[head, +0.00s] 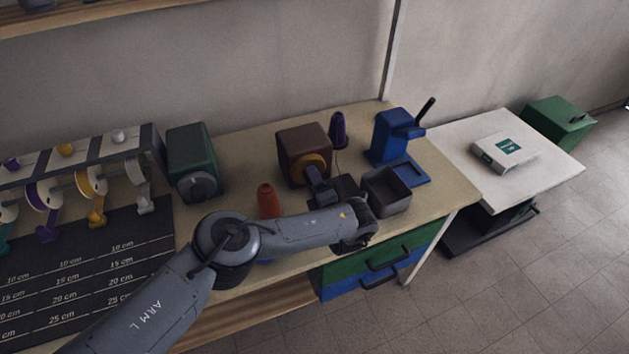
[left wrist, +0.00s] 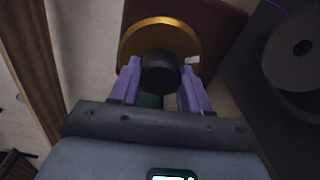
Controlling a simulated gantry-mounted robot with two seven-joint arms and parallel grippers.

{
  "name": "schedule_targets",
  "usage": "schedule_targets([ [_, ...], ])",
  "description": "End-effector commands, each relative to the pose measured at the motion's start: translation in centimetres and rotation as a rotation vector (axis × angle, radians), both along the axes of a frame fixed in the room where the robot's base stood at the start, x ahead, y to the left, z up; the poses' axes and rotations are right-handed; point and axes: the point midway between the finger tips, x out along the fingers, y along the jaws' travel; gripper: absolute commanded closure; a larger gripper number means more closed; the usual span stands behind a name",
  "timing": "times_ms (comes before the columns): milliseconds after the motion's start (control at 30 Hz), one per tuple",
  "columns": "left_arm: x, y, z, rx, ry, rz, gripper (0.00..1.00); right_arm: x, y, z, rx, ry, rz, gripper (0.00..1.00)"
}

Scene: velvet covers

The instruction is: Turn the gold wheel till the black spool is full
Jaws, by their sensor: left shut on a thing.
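The gold wheel (head: 318,163) is on the front of a brown box (head: 303,143) on the workbench. In the left wrist view the gold wheel (left wrist: 135,40) fills the top middle, with a black knob (left wrist: 160,72) standing out in front of it. My left gripper (head: 318,186) is at the wheel, its purple fingers (left wrist: 157,88) shut on the black knob from both sides. A dark round part with a hole (left wrist: 300,47) shows at right in the left wrist view; I cannot tell whether it is the black spool. My right gripper is out of view.
A red cone (head: 268,201) stands left of my gripper and a purple cone (head: 338,130) behind the brown box. A grey open bin (head: 388,204) and a blue crank machine (head: 391,139) stand to the right. A green box (head: 190,150) with a grey wheel is at left.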

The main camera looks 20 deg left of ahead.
Motion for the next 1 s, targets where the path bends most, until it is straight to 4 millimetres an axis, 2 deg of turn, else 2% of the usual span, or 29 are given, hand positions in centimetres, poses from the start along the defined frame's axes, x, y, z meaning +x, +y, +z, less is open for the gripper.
schedule_targets([
  [700,-0.02,0.05,-0.05,0.056,0.053,0.001,0.84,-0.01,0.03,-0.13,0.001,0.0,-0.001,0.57],
  [733,-0.02,0.05,-0.05,0.056,0.053,0.001,0.49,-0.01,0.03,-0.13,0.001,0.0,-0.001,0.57],
  [867,-0.01,0.04,-0.03,0.056,0.051,0.001,0.29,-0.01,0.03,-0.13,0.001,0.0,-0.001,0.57],
  [1000,-0.01,0.02,-0.01,0.055,0.051,0.0,0.28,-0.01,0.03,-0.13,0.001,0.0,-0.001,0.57],
])
